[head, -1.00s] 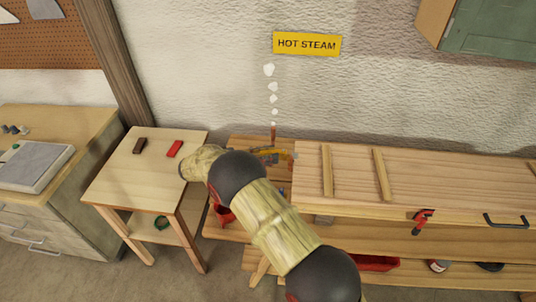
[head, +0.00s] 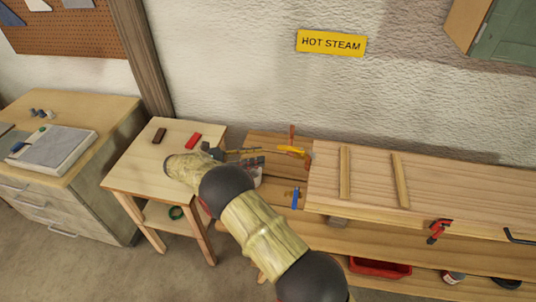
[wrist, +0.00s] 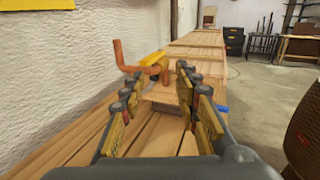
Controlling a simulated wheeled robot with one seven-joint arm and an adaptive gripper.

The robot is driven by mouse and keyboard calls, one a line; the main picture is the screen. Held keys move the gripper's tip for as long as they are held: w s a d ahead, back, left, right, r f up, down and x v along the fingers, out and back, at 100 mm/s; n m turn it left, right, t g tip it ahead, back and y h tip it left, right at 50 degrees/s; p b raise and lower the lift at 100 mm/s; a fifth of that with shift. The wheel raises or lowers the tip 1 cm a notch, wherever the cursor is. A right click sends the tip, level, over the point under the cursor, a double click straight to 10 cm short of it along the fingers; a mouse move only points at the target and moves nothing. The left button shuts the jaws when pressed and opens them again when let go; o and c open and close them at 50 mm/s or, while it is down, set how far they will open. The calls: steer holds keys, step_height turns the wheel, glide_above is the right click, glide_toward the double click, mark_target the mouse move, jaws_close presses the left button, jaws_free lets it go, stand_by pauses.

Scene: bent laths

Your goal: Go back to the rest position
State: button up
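My gripper (head: 262,156) reaches out over the gap between the small side table and the long wooden box. In the wrist view my gripper (wrist: 161,76) has its two fingers spread apart with nothing between them. A copper pipe (head: 292,133) with a yellow handle (head: 290,150) stands just beyond the fingertips, near the wall. In the wrist view the bent copper pipe (wrist: 118,55) and the yellow handle (wrist: 152,64) show ahead, apart from the fingers as far as I can tell.
A yellow HOT STEAM sign (head: 331,42) hangs on the wall. The long wooden box (head: 450,190) fills the right. The side table (head: 140,177) carries a dark brown block (head: 159,135) and a red block (head: 193,141). A drawer cabinet (head: 75,185) stands at left.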

steer(key=shift+a, duration=0.55)
